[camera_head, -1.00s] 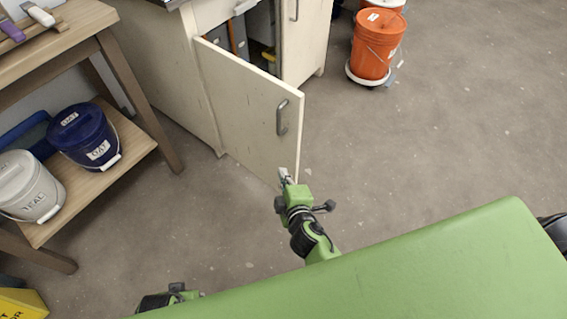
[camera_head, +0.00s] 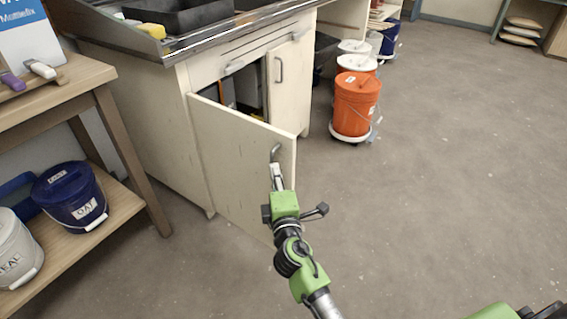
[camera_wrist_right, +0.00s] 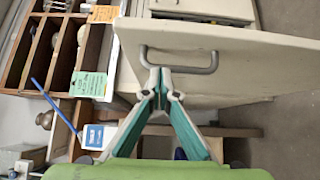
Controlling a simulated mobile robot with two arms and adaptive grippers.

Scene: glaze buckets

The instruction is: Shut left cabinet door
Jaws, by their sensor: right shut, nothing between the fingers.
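The left cabinet door (camera_head: 232,165) is a cream panel standing open, swung out from the cabinet front. Its grey bar handle (camera_head: 275,152) is near the free edge. The handle (camera_wrist_right: 205,69) also shows in the right wrist view, across the upper middle. My right gripper (camera_head: 276,168) is shut and empty, with its tips at the door's outer face by the handle. In the wrist view its fingertips (camera_wrist_right: 160,80) meet just below the handle bar; I cannot tell whether they touch the door. My left gripper is not in view.
The right cabinet door (camera_head: 289,85) is shut. A wooden shelf unit (camera_head: 110,205) with a blue bucket (camera_head: 70,195) stands at left, near the open door. An orange bucket (camera_head: 355,105) stands beyond the cabinet. The floor at right is clear.

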